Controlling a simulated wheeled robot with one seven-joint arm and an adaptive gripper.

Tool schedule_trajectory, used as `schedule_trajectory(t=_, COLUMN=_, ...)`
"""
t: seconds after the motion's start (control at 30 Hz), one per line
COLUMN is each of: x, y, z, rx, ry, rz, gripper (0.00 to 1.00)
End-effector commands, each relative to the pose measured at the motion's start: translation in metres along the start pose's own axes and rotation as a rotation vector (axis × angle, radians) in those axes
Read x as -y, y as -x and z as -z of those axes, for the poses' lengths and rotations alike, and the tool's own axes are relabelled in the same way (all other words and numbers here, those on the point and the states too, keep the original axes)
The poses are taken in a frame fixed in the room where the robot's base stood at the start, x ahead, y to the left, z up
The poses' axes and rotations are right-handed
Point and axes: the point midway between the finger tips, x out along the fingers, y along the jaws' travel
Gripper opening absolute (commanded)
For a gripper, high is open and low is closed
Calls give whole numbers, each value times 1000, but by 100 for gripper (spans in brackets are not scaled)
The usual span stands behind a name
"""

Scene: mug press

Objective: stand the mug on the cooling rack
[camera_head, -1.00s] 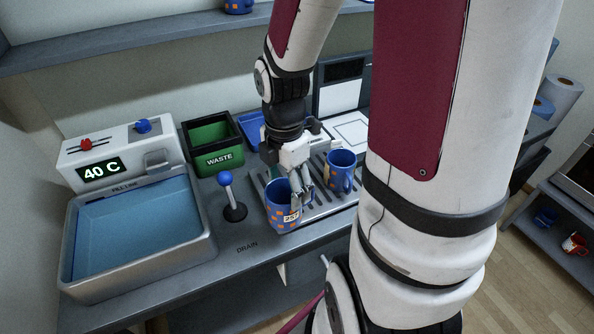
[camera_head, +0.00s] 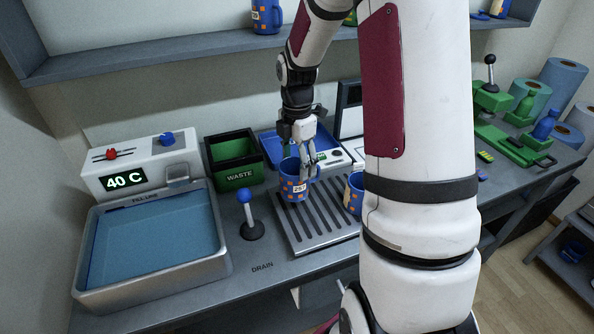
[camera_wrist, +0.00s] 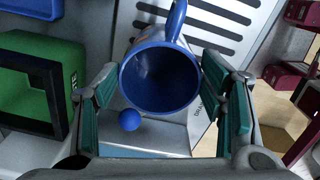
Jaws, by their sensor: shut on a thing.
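My gripper (camera_head: 308,168) is shut on a blue mug with orange squares and a pale number label (camera_head: 293,189). The mug looks upright at the back left of a grey slatted rack (camera_head: 301,237); I cannot tell whether it touches the rack. In the wrist view the mug's open mouth (camera_wrist: 160,78) faces the camera between my fingers (camera_wrist: 160,105), handle pointing up. "DRAIN" is written on the counter in front of this rack, so I cannot tell whether it is the cooling rack. A second blue mug (camera_head: 354,194) stands at its right, partly hidden by my arm.
A water basin (camera_head: 84,268) with a 40 C display is at left. A blue-knobbed lever (camera_head: 251,229) and green waste bin (camera_head: 238,179) stand left of the rack. A blue tray (camera_head: 271,149) lies behind. A green press (camera_head: 490,102) is at far right.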

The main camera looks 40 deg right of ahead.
Motion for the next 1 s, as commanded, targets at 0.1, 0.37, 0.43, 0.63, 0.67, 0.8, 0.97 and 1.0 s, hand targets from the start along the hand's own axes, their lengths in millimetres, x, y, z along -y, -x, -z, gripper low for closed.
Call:
schedule_trajectory(t=0.1, x=1, y=-11, z=1, rx=-1, ry=1, rz=2, gripper=4)
schedule_trajectory(t=0.37, x=0, y=-33, z=0, rx=1, ry=1, rz=-1, gripper=4)
schedule_trajectory(t=0.43, x=0, y=-33, z=0, rx=1, ry=1, rz=-2, gripper=4)
schedule_trajectory(t=0.63, x=1, y=-36, z=0, rx=0, ry=1, rz=0, gripper=4)
schedule_trajectory(t=0.67, x=1, y=-36, z=0, rx=0, ry=1, rz=0, gripper=66)
schedule_trajectory(t=0.8, x=1, y=-36, z=0, rx=0, ry=1, rz=0, gripper=84)
schedule_trajectory(t=0.97, x=1, y=-36, z=0, rx=0, ry=1, rz=0, gripper=84)
schedule_trajectory(t=1.0, x=1, y=-36, z=0, rx=0, ry=1, rz=0, gripper=84)
